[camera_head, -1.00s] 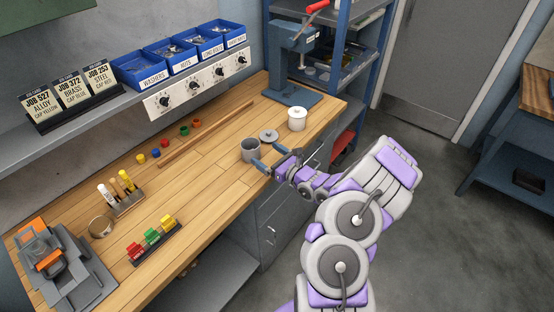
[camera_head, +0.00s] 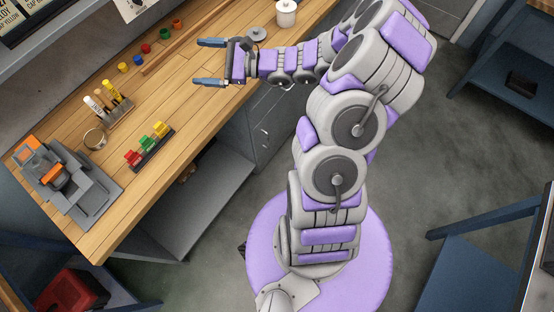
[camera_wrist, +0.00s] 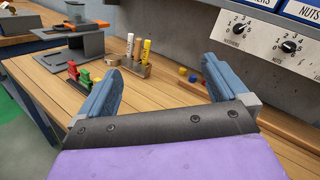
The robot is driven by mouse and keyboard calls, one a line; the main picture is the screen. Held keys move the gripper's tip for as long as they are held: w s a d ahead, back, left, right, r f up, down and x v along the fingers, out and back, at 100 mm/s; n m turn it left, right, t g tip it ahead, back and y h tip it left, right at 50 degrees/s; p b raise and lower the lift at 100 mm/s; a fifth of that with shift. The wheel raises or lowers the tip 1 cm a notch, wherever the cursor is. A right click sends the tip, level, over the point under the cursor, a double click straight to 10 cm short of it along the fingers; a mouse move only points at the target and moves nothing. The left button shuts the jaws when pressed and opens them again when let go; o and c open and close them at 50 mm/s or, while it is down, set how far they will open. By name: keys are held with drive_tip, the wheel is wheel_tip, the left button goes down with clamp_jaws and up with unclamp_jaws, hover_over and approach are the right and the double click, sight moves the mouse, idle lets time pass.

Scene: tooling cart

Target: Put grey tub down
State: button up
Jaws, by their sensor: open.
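My gripper (camera_head: 198,62) is open over the wooden bench top, its two blue-grey fingers spread and pointing left. In the wrist view, the open fingers (camera_wrist: 160,68) have nothing between them. A grey round lid (camera_head: 257,34) lies on the bench just right of the gripper's palm.
A white lidded pot (camera_head: 286,13) stands beyond the lid. A rack of markers (camera_head: 112,108), a round tin (camera_head: 95,138), a rack of coloured blocks (camera_head: 152,150) and a grey fixture (camera_head: 85,200) occupy the left part. The bench (camera_head: 180,110) is bare below the fingers.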

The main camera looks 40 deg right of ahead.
drive_tip(key=s+a+r+n+g+h, duration=0.1)
drive_tip(key=s+a+r+n+g, duration=0.2)
drive_tip(key=s+a+n+g, duration=0.6)
drive_tip(key=s+a+r+n+g+h, duration=0.15)
drive_tip(key=s+a+n+g, duration=0.3)
drive_tip(key=s+a, duration=0.5)
drive_tip(key=s+d+f+n+g+h, duration=0.1)
drive_tip(key=s+d+n+h, duration=0.45)
drive_tip(key=s, duration=0.65)
drive_tip(key=s+d+n+t+h, duration=0.1)
drive_tip(key=s+d+n+h, duration=0.1)
drive_tip(key=s+d+h, duration=0.3)
drive_tip(key=d+h, duration=0.1)
drive_tip(key=d, duration=0.3)
drive_tip(key=shift+s+d+r, duration=0.3)
drive_tip(key=shift+s+r, duration=0.1)
